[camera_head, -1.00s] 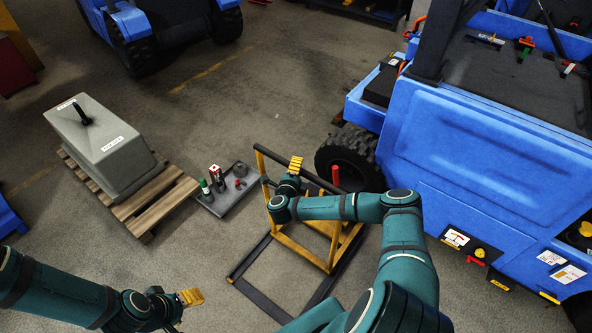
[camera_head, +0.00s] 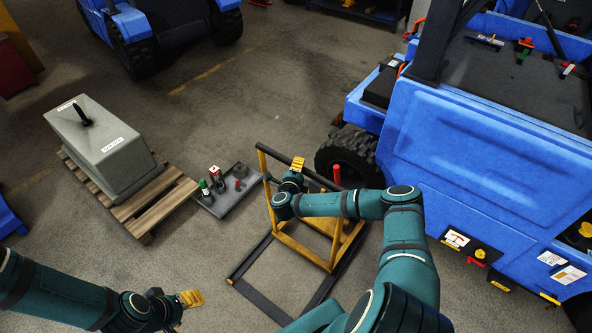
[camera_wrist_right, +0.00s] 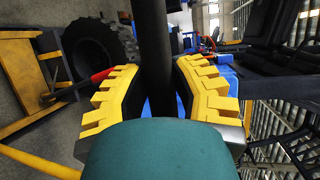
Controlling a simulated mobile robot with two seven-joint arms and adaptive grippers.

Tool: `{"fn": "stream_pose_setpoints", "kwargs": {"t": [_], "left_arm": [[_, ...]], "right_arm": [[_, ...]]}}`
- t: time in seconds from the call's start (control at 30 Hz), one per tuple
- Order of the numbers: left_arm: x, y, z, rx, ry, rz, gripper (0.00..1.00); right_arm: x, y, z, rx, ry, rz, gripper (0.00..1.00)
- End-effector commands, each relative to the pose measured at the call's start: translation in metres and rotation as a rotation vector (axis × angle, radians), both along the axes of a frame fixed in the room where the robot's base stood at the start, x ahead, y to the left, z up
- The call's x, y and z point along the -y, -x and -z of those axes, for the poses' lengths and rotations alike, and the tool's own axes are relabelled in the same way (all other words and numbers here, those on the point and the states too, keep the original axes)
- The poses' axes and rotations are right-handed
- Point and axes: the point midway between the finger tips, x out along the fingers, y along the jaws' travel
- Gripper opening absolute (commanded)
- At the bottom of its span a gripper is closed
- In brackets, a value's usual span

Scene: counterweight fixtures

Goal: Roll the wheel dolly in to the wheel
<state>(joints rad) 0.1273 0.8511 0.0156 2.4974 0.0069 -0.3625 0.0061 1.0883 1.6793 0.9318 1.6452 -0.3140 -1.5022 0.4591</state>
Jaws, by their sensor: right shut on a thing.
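The wheel dolly (camera_head: 283,241) is a yellow frame with dark base rails and a dark top bar, standing on the floor in the middle of the head view. A red lever (camera_head: 337,174) rises from it. The wheel (camera_head: 347,157) is a black tyre on the blue vehicle, just beyond the dolly. My right gripper (camera_head: 297,166) is at the dolly's top bar. In the right wrist view its yellow fingers (camera_wrist_right: 158,92) are shut on the dark bar (camera_wrist_right: 154,45). My left gripper (camera_head: 191,298) is at the lower left, away from the dolly; its finger gap is unclear.
The blue vehicle (camera_head: 470,150) fills the right side. A grey tray (camera_head: 228,190) with small items lies left of the dolly. A grey counterweight (camera_head: 103,150) sits on a wooden pallet (camera_head: 150,204) further left.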

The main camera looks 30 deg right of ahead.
Motion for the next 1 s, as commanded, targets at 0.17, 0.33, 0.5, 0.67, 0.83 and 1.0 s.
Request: {"fn": "stream_pose_setpoints", "kwargs": {"t": [0.17,0.33,0.5,0.67,0.83,1.0], "left_arm": [[0.000,0.001,0.002,-0.002,0.000,0.002,0.57],[0.000,0.001,0.001,-0.002,0.000,0.002,0.57],[0.000,0.001,0.001,-0.002,0.000,0.002,0.57],[0.000,0.001,0.001,-0.002,0.000,0.001,0.57],[0.000,0.000,0.001,-0.001,0.000,0.001,0.57],[0.000,0.000,0.001,-0.001,0.000,0.001,0.57]], "right_arm": [[0.016,-0.005,-0.003,0.005,0.006,0.009,0.00],[0.016,-0.005,-0.003,0.005,0.006,0.010,0.00],[0.015,-0.005,-0.003,0.005,0.006,0.009,0.57],[0.014,-0.004,-0.002,0.004,0.005,0.008,0.57],[0.009,-0.001,-0.003,0.003,0.004,0.005,0.57],[-0.008,0.017,-0.008,0.003,0.002,0.003,0.57]]}}
